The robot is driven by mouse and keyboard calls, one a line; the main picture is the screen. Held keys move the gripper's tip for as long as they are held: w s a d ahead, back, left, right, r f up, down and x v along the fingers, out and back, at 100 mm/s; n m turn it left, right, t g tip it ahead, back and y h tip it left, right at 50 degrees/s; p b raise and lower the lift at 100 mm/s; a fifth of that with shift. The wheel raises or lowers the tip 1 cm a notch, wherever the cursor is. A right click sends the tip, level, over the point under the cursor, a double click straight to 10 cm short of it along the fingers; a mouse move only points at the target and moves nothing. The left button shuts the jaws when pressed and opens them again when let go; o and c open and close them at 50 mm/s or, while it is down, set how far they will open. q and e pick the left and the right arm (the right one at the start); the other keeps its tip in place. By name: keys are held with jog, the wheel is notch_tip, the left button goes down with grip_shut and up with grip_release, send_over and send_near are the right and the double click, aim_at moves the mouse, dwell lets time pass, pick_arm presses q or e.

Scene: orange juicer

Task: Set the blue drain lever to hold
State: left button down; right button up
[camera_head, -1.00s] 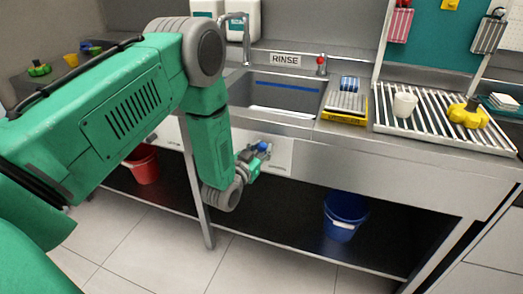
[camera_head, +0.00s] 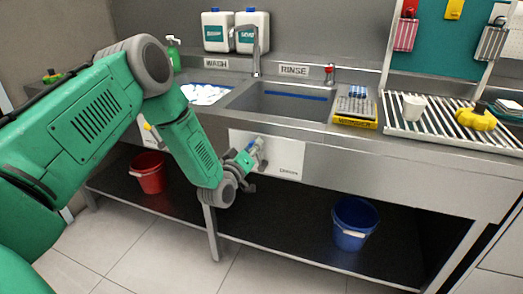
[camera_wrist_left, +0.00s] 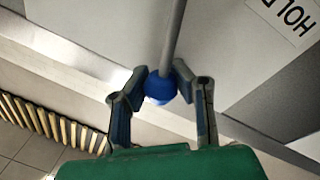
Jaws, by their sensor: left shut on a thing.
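The blue drain lever shows in the left wrist view as a round blue knob (camera_wrist_left: 160,88) on a grey rod (camera_wrist_left: 173,40) that runs up and slightly right. My left gripper (camera_wrist_left: 161,78) is shut on the knob, one finger on each side. A label reading HOLD (camera_wrist_left: 292,17) is at the upper right, apart from the lever. In the head view my left gripper (camera_head: 256,158) is at the white panel (camera_head: 287,158) on the sink front, and mostly hides the lever. My right gripper is not in view.
The rinse sink (camera_head: 288,105) is above the panel, with a red-topped tap (camera_head: 330,74) behind. A red bucket (camera_head: 149,177) and a blue bucket (camera_head: 353,227) stand on the lower shelf. A drying rack (camera_head: 445,122) holds a white cup (camera_head: 413,107) at the right.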

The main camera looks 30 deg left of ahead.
pick_arm(q)
jog(key=shift+s+a+f+n+y+b, duration=0.2)
jog(key=shift+a+f+n+b, duration=0.1)
jog(key=shift+a+n, duration=0.3)
jog(key=shift+s+a+f+n+y+b, duration=0.1)
jog(key=shift+a+f+n+y+b, duration=0.2)
jog(key=shift+n, duration=0.5)
jog(key=c, duration=1.3)
grip_release()
jog(key=shift+s+a, duration=0.1)
jog(key=shift+o, duration=0.2)
jog(key=shift+a+r, duration=0.1)
jog(key=v, duration=1.2)
jog(key=shift+a, duration=0.15)
